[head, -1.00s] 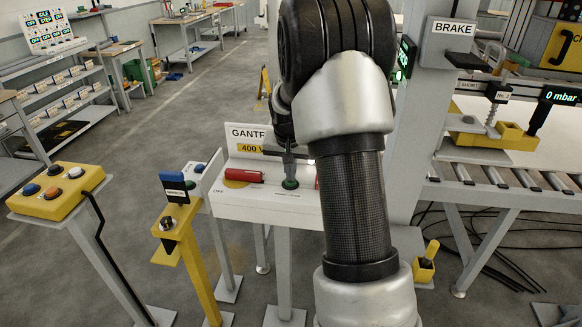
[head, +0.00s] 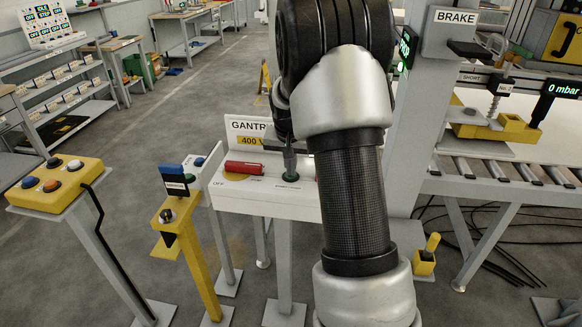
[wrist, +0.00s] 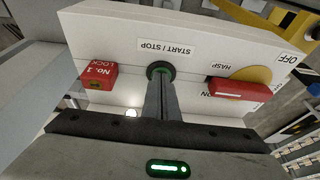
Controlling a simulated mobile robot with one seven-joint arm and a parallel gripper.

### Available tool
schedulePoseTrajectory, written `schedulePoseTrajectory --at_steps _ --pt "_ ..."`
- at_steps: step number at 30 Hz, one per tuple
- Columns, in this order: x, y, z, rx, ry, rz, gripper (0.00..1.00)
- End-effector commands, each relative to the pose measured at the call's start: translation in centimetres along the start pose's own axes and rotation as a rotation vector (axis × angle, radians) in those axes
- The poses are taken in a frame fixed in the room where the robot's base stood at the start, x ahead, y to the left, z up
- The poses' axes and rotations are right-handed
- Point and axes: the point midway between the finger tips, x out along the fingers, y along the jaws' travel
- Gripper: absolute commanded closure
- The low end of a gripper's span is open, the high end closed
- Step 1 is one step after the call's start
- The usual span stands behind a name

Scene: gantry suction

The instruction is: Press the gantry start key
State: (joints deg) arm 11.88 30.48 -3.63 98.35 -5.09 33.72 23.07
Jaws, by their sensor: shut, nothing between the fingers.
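The start/stop key (head: 290,177) is a round dark button with a green centre on the white top of the gantry panel (head: 262,200). In the wrist view the key (wrist: 160,68) shows as a black ring with some green, beside the START / STOP label (wrist: 166,49). My gripper (head: 289,171) is shut and empty, pointing down at the key. In the wrist view its fingertips (wrist: 160,82) overlap the key and hide part of it. I cannot tell whether they touch it or whether it is pressed in.
A red handle (head: 244,167) marked HASP lies left of the key. In the wrist view a red No. 1 lock block (wrist: 98,76) sits on the key's other side. A yellow button box (head: 58,183) and a yellow post (head: 188,255) stand left. A grey BRAKE column (head: 428,110) rises right.

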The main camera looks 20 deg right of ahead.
Motion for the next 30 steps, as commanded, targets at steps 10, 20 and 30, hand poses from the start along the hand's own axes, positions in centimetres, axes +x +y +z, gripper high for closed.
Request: schedulePoseTrajectory --at_steps 10,20,30 --pt "-7.9 0.1 -1.2 0.0 0.011 -0.003 1.0" --pt "-12.8 0.0 -1.3 0.0 0.011 -0.003 1.0" --pt "-13.3 0.1 -1.3 0.0 0.01 -0.002 1.0"
